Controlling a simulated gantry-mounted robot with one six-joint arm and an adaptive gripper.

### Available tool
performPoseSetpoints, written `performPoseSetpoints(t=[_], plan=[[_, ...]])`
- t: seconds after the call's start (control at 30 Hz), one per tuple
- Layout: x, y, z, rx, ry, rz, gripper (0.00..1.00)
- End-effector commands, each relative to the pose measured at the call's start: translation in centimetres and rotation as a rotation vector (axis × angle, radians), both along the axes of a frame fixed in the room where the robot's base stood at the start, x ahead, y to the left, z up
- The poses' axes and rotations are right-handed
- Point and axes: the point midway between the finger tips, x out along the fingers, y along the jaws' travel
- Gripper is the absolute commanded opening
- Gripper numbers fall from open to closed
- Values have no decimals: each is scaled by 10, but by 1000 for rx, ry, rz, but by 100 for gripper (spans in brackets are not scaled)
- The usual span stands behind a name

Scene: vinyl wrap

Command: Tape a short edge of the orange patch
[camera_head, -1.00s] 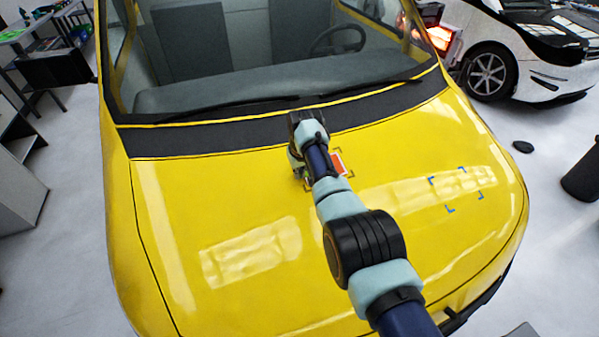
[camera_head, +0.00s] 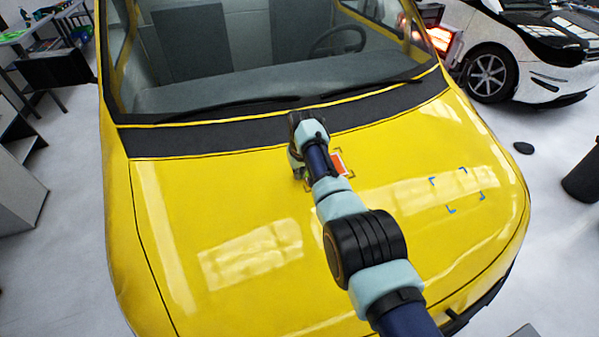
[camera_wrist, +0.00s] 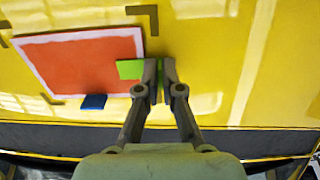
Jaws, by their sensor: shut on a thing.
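The orange patch (camera_wrist: 85,65) has a white border and lies on the yellow hood (camera_head: 225,190), at the left in the wrist view. In the head view only part of the patch (camera_head: 339,163) shows beside my arm. My gripper (camera_wrist: 160,72) is at the patch's right-hand edge in the wrist view, its fingers close together on a green tape piece (camera_wrist: 129,69). The green piece reaches left from the fingers over the patch's white border. Green also shows between the fingers. A blue tape piece (camera_wrist: 93,102) sits at the patch's lower edge.
Black corner marks (camera_wrist: 147,15) surround the patch. Blue corner marks (camera_head: 450,210) outline a bare area on the hood's right side. The dark strip below the windshield (camera_head: 200,143) lies close to my gripper. Much of the hood is clear.

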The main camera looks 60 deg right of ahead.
Motion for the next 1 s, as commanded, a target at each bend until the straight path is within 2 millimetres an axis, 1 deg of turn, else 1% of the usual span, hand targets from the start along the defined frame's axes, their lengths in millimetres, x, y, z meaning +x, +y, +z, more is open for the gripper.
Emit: performPoseSetpoints(t=[0.3,0.5,0.87,0.97,1.0], plan=[[-1,0,-2,1,2,0,0],[-1,0,-2,1,2,0,35],[-1,0,1,1,2,0,35],[-2,1,9,0,0,0,35],[-2,2,15,-2,-1,0,35]])
